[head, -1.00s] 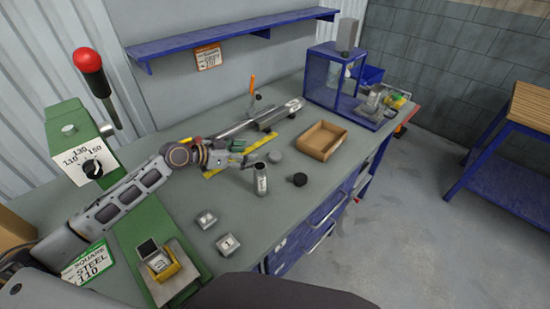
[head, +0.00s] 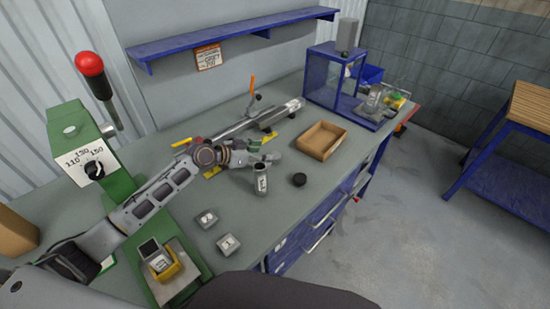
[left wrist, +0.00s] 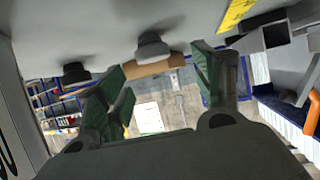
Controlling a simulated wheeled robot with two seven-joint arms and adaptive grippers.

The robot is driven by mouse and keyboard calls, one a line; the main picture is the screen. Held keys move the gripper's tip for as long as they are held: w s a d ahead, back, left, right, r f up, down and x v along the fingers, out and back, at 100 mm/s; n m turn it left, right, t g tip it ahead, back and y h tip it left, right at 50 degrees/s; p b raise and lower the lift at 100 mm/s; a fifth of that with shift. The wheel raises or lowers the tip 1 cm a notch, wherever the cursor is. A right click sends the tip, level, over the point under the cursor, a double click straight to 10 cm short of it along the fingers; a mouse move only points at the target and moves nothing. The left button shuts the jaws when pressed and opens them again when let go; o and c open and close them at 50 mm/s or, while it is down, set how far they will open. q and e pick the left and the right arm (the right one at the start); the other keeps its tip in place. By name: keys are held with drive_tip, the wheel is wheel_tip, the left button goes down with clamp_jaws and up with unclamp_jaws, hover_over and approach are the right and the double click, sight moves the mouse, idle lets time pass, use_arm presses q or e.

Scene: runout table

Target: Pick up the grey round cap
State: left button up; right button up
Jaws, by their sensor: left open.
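The grey round cap (left wrist: 151,46) shows in the left wrist view, ahead of my fingers and between their tips in the picture. In the head view it is hidden, or nearly so, at my left gripper. My left gripper (head: 269,151) is low over the bench, reaching in from the left. Its two green-padded fingers are apart with nothing held between them; they also show in the left wrist view (left wrist: 160,76). A gap seems to remain between the fingertips and the cap. My right gripper is not in view.
A black round cap (head: 299,179) lies right of an upright metal cylinder (head: 261,181), close to my gripper. An open cardboard box (head: 321,140) stands beyond. Metal bar stock (head: 262,118) lies behind. Two small grey blocks (head: 207,219) (head: 228,243) sit nearer. Bare bench lies around the black cap.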

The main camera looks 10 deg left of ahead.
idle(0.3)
use_arm(q)
drive_tip(key=shift+w+d+f+p, duration=0.25)
drive_tip(key=shift+w+d+f, duration=0.1)
drive_tip(key=shift+d+f, duration=0.2)
drive_tip(key=shift+w+d+f+p, duration=0.2)
drive_tip(key=shift+w+d+f, duration=0.15)
drive_tip(key=shift+d, duration=0.3)
drive_tip(key=shift+x, duration=1)
drive_tip(key=shift+s, duration=0.1)
drive_tip(key=shift+f, duration=0.1)
drive_tip(key=shift+c, duration=0.4)
drive_tip(key=c, duration=0.9)
